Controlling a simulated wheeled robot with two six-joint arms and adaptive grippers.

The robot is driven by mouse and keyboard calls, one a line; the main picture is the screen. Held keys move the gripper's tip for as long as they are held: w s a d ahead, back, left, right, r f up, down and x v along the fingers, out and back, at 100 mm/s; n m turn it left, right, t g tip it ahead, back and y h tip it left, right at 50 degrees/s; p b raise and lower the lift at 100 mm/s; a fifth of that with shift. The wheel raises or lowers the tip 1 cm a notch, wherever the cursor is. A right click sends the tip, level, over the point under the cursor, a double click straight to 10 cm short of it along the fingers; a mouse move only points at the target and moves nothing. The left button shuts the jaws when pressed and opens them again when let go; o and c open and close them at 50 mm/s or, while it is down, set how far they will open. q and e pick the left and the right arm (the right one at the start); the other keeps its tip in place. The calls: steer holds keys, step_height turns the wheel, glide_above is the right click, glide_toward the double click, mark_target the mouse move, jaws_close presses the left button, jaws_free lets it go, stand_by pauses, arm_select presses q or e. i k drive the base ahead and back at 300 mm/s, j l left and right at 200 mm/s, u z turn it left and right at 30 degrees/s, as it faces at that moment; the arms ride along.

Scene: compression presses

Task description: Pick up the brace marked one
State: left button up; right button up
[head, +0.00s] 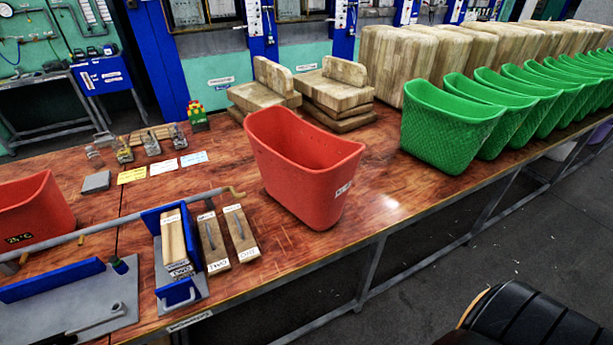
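Two flat wooden braces lie side by side on the red-brown table, just right of a blue metal holder (152,222). The left brace (209,236) has a white label at its near end that seems to read "ONE", though it is small. The right brace (239,229) has a similar label that I cannot read surely. Each has a grey handle strip along its top. More wooden pieces (173,236) with labels stand inside the blue holder. Neither of my grippers is in view.
A red bin (300,180) stands close right of the braces. A grey plate (75,310) lies at left, near another red bin (30,215). Green bins (450,130) line the right. The table front before the braces is clear.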

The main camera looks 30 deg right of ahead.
mark_target(246, 248)
steer(key=j+z, duration=0.3)
steer(key=j, duration=2.05)
